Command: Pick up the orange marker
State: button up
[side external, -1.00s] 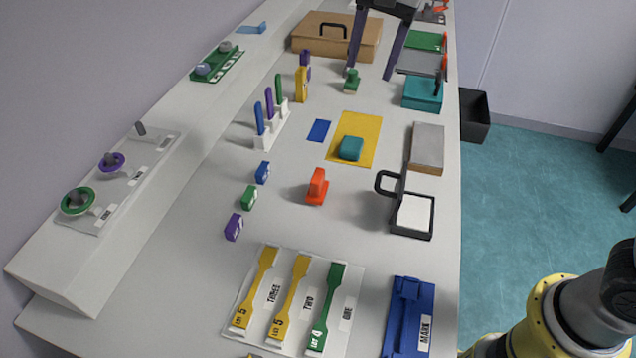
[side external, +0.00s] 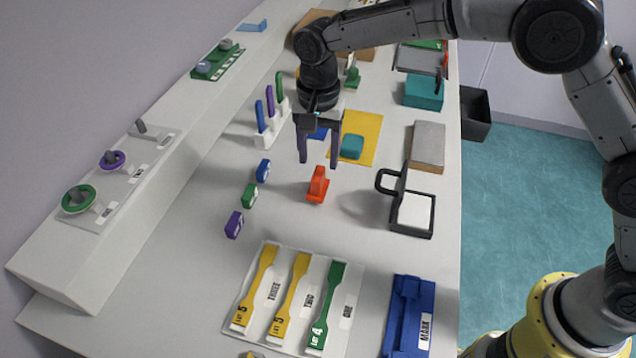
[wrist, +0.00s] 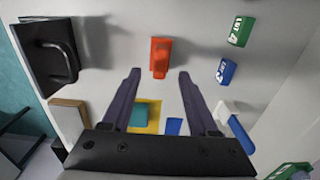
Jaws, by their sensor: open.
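The orange marker (side external: 317,185) is a small orange-red block with a raised narrower top, standing on the bench near its middle. It also shows in the wrist view (wrist: 160,57), just beyond the fingertips and between their lines. My gripper (side external: 319,163) is open and empty, pointing down with its two dark fingers above the bench. In the side view the fingertips appear just behind and above the marker, not touching it. In the wrist view both fingers (wrist: 158,75) are spread wider than the marker.
A teal block (side external: 351,147) on a yellow sheet (side external: 369,124) lies behind the marker. Blue (side external: 263,168), green (side external: 250,195) and purple (side external: 234,224) small blocks stand to its left. A black-framed handled tool (side external: 411,212) is to the right. A pen stand (side external: 268,135) is back left.

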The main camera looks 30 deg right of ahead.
aim_at(318, 173)
jog(key=shift+s+a+f, duration=0.1)
jog(key=shift+f, duration=2.65)
jog(key=shift+c, duration=0.2)
grip_shut()
jog(key=shift+r, duration=0.1)
